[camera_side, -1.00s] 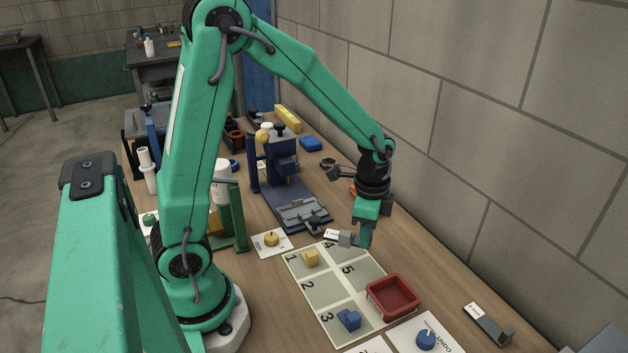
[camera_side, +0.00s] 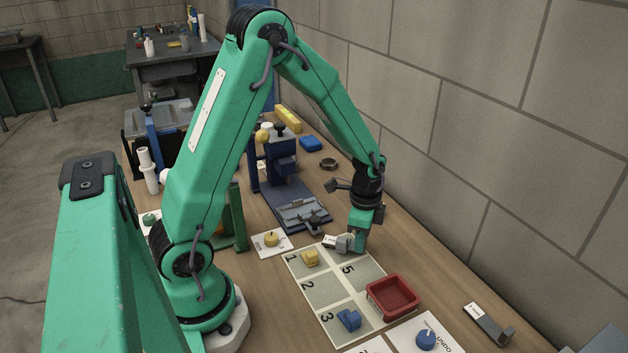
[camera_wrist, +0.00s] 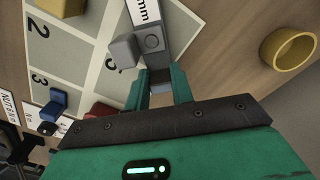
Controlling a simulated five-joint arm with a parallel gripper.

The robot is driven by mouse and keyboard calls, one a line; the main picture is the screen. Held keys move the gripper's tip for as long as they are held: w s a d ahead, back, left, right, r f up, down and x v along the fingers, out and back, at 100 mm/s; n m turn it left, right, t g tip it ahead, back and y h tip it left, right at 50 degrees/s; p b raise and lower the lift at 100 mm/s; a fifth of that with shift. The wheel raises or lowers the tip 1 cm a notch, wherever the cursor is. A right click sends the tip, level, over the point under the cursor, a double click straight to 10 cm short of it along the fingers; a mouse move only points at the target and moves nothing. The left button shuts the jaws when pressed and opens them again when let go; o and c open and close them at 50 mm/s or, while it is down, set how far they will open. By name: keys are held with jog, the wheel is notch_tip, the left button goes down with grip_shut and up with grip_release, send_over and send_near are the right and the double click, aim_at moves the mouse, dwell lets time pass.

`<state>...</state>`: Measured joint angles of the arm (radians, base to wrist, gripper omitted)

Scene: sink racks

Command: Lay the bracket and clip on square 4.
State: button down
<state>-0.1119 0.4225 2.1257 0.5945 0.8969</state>
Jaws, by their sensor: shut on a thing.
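My gripper (camera_side: 357,246) is shut on a grey bracket (camera_side: 331,242) with a white label, low over the far end of the numbered mat. In the wrist view my fingers (camera_wrist: 161,88) close on the near end of the bracket (camera_wrist: 154,45). A grey block (camera_wrist: 123,50), which looks like the clip, sits against the bracket's side; it shows in the side view (camera_side: 345,241) too. Square 4 is at the mat's far right, its number hidden behind the bracket and gripper. I cannot tell whether the bracket touches the mat.
A yellow block (camera_side: 310,258) is on square 1 and a blue block (camera_side: 349,319) on square 3. A red tray (camera_side: 392,296) overlaps the mat's right side. A blue fixture (camera_side: 297,214) stands beyond the mat. A yellow ring (camera_wrist: 289,47) shows in the wrist view.

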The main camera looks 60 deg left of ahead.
jog(key=shift+f, duration=0.3)
jog(key=shift+f, duration=0.15)
jog(key=c, duration=1.2)
grip_release()
notch_tip(320, 180, up, 12)
jog(key=shift+r, duration=0.25)
